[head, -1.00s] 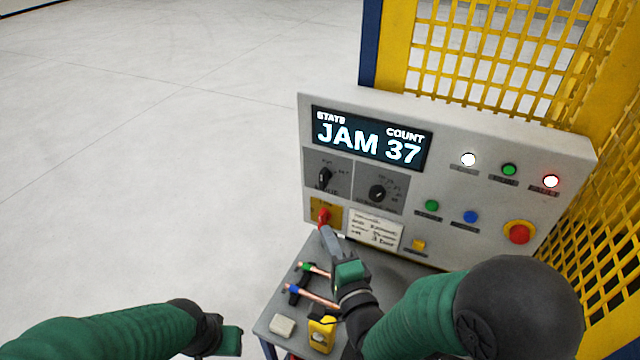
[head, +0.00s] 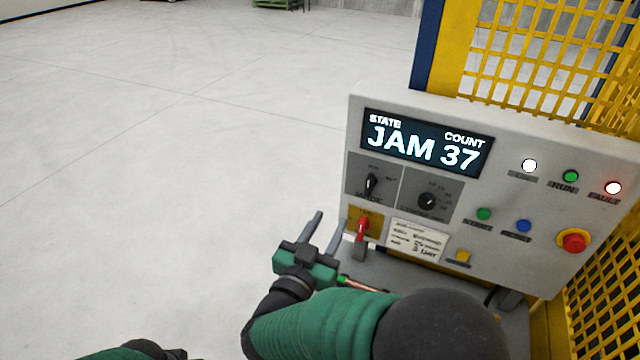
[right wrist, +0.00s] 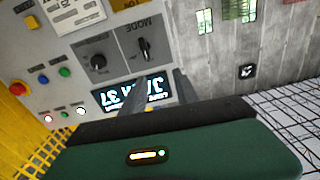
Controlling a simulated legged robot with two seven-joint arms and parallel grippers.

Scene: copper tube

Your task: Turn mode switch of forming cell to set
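The mode switch (head: 370,184) is a black knob on a grey plate at the left of the control panel, under the display. Its handle stands close to upright; its small position labels are too blurred to read. In the right wrist view, upside down, the mode switch (right wrist: 143,47) sits beside the word MODE. My right gripper (head: 327,228) is open and empty, left of the panel and below the switch, apart from it. Its fingers also show in the right wrist view (right wrist: 155,95). Only part of my left arm shows at the bottom edge; its gripper is out of frame.
The display (head: 427,142) reads JAM 37. A second dial (head: 426,201) is right of the switch. A red handle (head: 361,230) on a yellow plate is below it, close to my right gripper. A red stop button (head: 573,241) is at the right. Floor left of the panel is clear.

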